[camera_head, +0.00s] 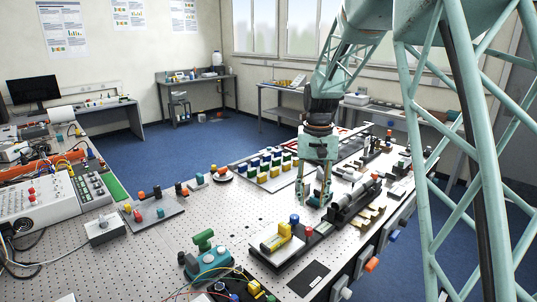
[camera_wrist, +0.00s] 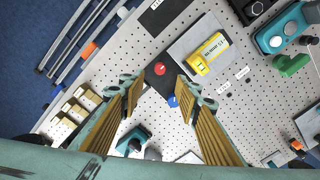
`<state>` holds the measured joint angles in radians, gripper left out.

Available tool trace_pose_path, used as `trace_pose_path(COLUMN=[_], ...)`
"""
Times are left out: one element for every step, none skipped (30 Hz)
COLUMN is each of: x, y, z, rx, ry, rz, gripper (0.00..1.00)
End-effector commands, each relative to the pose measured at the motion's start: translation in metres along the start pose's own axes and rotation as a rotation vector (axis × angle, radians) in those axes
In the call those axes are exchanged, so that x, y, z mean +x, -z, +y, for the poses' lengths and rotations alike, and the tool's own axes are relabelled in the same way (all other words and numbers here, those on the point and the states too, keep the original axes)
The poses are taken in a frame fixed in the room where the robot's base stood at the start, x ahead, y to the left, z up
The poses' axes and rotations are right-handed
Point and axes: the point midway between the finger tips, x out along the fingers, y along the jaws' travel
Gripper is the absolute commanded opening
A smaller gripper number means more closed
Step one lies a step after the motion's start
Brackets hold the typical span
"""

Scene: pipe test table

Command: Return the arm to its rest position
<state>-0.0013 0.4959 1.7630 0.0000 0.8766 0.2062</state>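My gripper (camera_head: 314,192) hangs from my teal lattice arm, pointing down above the middle-right part of the perforated table (camera_head: 180,240). In the wrist view my gripper (camera_wrist: 157,97) shows two fingers with ribbed tan pads standing well apart. Nothing is held between them. A red knob (camera_wrist: 159,69) and a blue knob (camera_wrist: 172,101) show beyond the gap, lower down on the table. How high the fingertips are above the table is hard to tell.
A yellow block (camera_wrist: 207,54) on a grey plate lies near the gripper; the yellow block also shows in the head view (camera_head: 283,232). A dark cylindrical assembly (camera_head: 352,201) stands right of the gripper. Rows of coloured blocks (camera_head: 268,166) lie behind. The table's left-middle is fairly clear.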

Motion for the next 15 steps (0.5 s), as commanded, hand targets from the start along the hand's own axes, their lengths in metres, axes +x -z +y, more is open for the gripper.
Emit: trace_pose_path(x=[-0.006,-0.009,-0.013,-0.016,-0.02,-0.025,-0.029,-0.034,-0.039,-0.043,-0.048,-0.053,-0.057,-0.061,-0.066], y=[-0.003,-0.006,-0.009,-0.013,-0.015,-0.02,-0.024,-0.028,-0.033,-0.036,-0.041,-0.046,-0.05,-0.054,-0.06], z=[0.001,0.001,0.002,0.003,0.003,0.004,0.005,0.006,0.007,0.008,0.009,0.01,0.011,0.011,0.013], rx=[-0.001,-0.003,-0.004,-0.006,-0.007,-0.009,-0.011,-0.013,-0.016,-0.018,-0.02,-0.023,-0.025,-0.027,-0.029], ry=[0.001,0.001,0.002,0.002,0.003,0.004,0.004,0.005,0.006,0.006,0.007,0.007,0.008,0.009,0.009], rz=[0.005,0.007,0.009,0.011,0.015,0.019,0.021,0.024,0.028,0.031,0.035,0.038,0.041,0.045,0.049], gripper=[0.3,0.3,0.3,0.3,0.3,0.3,0.3,0.3,0.3,0.3,0.3,0.3,0.3,0.3,0.3])
